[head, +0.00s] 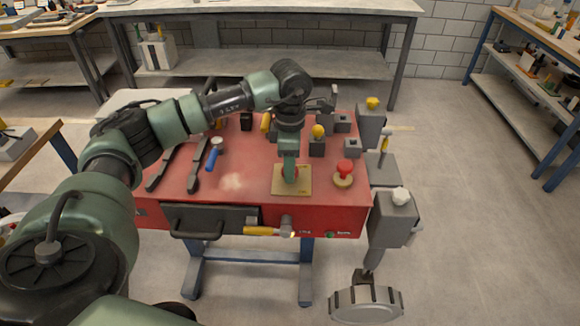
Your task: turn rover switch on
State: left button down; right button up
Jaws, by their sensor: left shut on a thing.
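My left gripper (290,178) reaches down from above onto a square yellow plate (277,188) on the red table top. It is shut on a small part at the middle of the plate. A bit of red shows at the fingertips, but the gripper hides most of the part. I cannot tell from its shape whether it is the rover switch or which way it is set. A red mushroom button (344,168) on a yellow base stands just right of the plate. My right gripper is not in view.
The red table (232,183) carries several grey boxes, black levers (203,163) at left and a blue-handled lever (213,155). A drawer (210,220) with a dark handle and a grey knob (287,226) are on its front. Grey boxes and a wheel (366,305) stand at right.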

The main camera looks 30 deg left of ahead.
pick_arm(q)
jog(key=shift+w+r, duration=0.1)
dwell(0.3)
jog(key=c, duration=0.9)
grip_release()
jog(key=shift+o, duration=0.2)
notch_tip(320, 180, up, 8)
jog(key=shift+f+b, duration=0.1)
jog(key=shift+b, duration=0.4)
jog(key=shift+f, duration=0.1)
